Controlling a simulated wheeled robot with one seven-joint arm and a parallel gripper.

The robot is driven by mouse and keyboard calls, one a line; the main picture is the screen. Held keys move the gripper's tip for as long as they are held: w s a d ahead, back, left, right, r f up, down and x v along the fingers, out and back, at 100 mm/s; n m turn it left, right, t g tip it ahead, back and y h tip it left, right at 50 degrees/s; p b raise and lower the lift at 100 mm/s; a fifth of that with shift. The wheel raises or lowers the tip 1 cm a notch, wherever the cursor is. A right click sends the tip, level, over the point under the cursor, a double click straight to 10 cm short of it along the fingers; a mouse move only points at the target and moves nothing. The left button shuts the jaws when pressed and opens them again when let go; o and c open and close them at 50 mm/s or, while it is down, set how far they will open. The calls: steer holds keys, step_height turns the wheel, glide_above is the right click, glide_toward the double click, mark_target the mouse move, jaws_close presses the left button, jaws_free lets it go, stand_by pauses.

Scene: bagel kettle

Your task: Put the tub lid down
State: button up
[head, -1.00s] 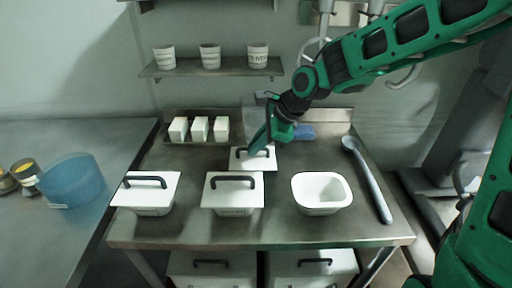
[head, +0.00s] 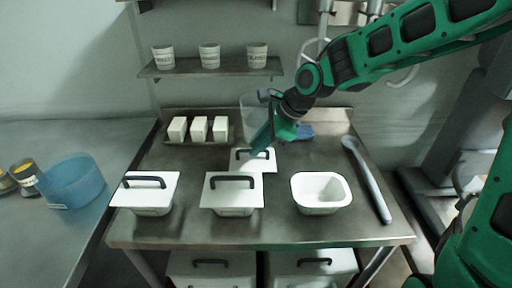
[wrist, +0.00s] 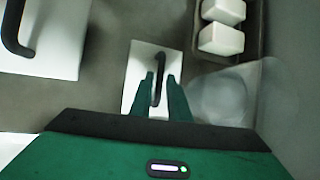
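The tub lid (head: 262,166), a white plate with a dark bar handle, lies at the back middle of the steel table, apparently flat on its top. It also shows in the wrist view (wrist: 138,70). My gripper (head: 261,147) is just above its handle. In the wrist view my gripper (wrist: 161,76) has its fingers apart, one on each side of the handle, with white lid showing between them. The open white tub (head: 322,205) stands empty at the front right, without a lid.
Two lidded tubs stand at the front left (head: 150,209) and front middle (head: 233,210). White blocks (head: 200,130) sit on a tray behind. A clear container (head: 250,112) stands close behind my gripper. A long spoon (head: 370,185) lies at the right.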

steer(key=v, duration=1)
steer(key=shift+r, duration=0.3)
steer(key=shift+d, duration=0.2)
steer(key=s+d+f+n+h, duration=0.25)
steer(key=s+d, duration=0.25)
steer(key=d, duration=0.6)
steer(key=s+d+f+n+h, duration=0.1)
steer(key=s+d+n+h, duration=0.3)
steer(key=d, duration=0.7)
steer(key=s+d+f+n+g, duration=0.1)
steer(key=s+d+n, duration=0.1)
steer(key=s+d, duration=0.3)
steer(key=s+d+f+n+g, duration=0.2)
steer(key=s+d, duration=0.3)
steer(key=s, duration=0.8)
steer(key=shift+f+n+y, duration=0.2)
steer(key=shift+n+y, duration=0.25)
steer(key=shift+d, duration=0.1)
